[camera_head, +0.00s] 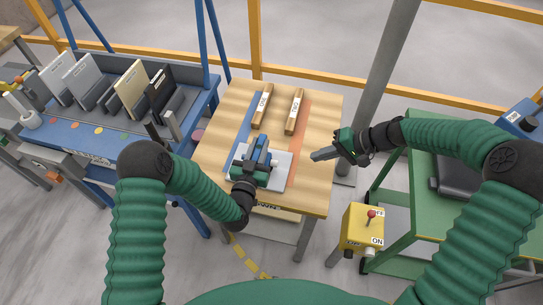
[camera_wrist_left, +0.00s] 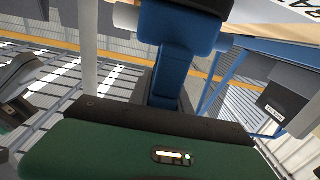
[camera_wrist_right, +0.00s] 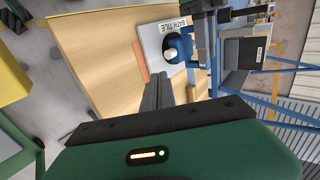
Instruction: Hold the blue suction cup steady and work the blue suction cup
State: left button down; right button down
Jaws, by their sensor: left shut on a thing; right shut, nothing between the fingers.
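The blue suction cup (camera_head: 262,148) sits on a pale grey tile (camera_head: 281,172) on the wooden table. It fills the upper middle of the left wrist view (camera_wrist_left: 180,35). In the right wrist view the cup (camera_wrist_right: 177,46) shows with a white knob, beside the tile's BATH TILE label. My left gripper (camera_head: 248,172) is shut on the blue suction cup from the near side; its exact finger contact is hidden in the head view. My right gripper (camera_head: 316,156) is shut and empty, apart from the cup and to the right of the tile, pointing left.
Two labelled wooden bars (camera_head: 262,106) (camera_head: 295,111) lie at the table's back. Blue and orange strips (camera_head: 302,135) run along the wooden top. A blue rack (camera_head: 105,125) with upright panels stands left. A yellow switch box (camera_head: 362,230) and green cart (camera_head: 400,205) stand right.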

jog(key=shift+s+d+r, duration=0.1)
jog(key=shift+s+d, duration=0.1)
jog(key=shift+d, duration=0.25)
jog(key=shift+s+d+r, duration=0.1)
jog(key=shift+s+d, duration=0.1)
jog(key=shift+d, duration=0.25)
jog(key=shift+a+f, duration=0.1)
jog(key=shift+f, duration=0.05)
send_near(278, 165)
notch_tip(278, 165, down, 3)
jog(key=shift+s+r, duration=0.1)
jog(key=shift+s, duration=0.05)
jog(key=a, duration=0.2)
jog(key=w+a, duration=0.1)
jog(key=shift+w+a+f, duration=0.1)
jog(key=shift+a+f, duration=0.15)
jog(key=shift+f, duration=0.05)
jog(key=shift+w+a, duration=0.1)
jog(key=shift+a, duration=0.25)
